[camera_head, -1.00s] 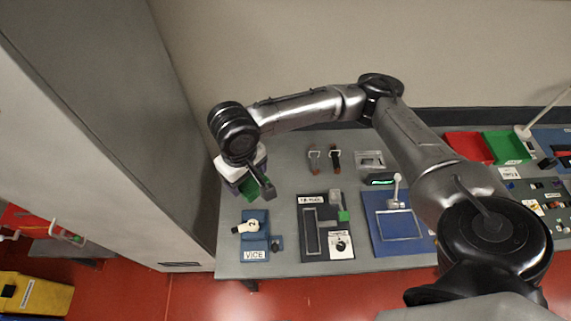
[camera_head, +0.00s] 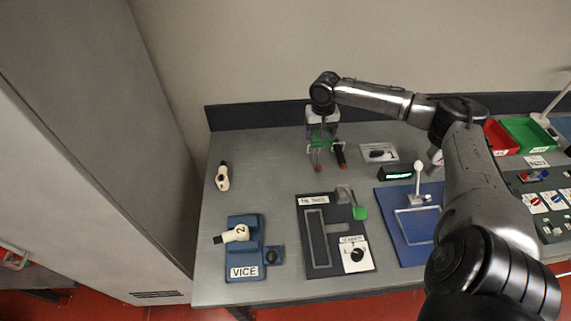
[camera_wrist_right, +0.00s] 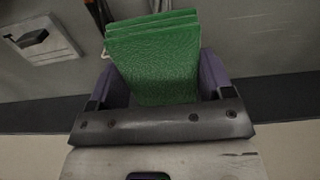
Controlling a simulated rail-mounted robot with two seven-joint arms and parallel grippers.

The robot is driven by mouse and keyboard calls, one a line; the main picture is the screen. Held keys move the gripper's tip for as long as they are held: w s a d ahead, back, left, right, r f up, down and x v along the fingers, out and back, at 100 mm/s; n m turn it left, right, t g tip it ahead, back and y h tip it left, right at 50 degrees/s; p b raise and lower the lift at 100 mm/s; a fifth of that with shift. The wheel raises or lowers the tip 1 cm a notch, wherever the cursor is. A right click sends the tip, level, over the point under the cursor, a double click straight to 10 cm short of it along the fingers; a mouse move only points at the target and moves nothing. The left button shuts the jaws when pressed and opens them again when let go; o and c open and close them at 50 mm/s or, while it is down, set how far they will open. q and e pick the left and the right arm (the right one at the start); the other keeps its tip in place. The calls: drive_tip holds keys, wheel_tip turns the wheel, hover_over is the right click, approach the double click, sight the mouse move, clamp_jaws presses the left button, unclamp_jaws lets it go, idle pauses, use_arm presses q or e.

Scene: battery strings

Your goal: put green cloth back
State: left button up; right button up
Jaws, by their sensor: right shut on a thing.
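The green cloth (camera_head: 321,138) is held in my right gripper (camera_head: 322,143), above the back of the grey bench. In the right wrist view the cloth (camera_wrist_right: 153,60) looks like a folded, layered stack between the purple fingers of the right gripper (camera_wrist_right: 160,80). The gripper is over or just in front of two hand tools (camera_head: 340,157), partly hiding them; I cannot tell its exact height above the bench. My left gripper is not in view.
The grey bench (camera_head: 275,165) is clear left of the tools. A blue vice (camera_head: 243,258) holds a cell marked 2. The tab fixture (camera_head: 317,268), blue plate (camera_head: 391,250), small display (camera_head: 396,173), and red and green bins (camera_head: 530,132) stand rightward.

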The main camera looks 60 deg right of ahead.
drive_tip(key=shift+w+d+f, duration=0.1)
drive_tip(key=shift+d+f, duration=0.15)
drive_tip(key=shift+f, duration=0.1)
drive_tip(key=b, duration=0.2)
hover_over(286, 159)
wheel_tip(286, 159, down, 7)
drive_tip(key=shift+w+r, duration=0.15)
drive_tip(key=shift+r, duration=0.05)
drive_tip(key=shift+f+b, duration=0.45)
drive_tip(key=shift+f, duration=1.6)
drive_tip(key=o, duration=0.8)
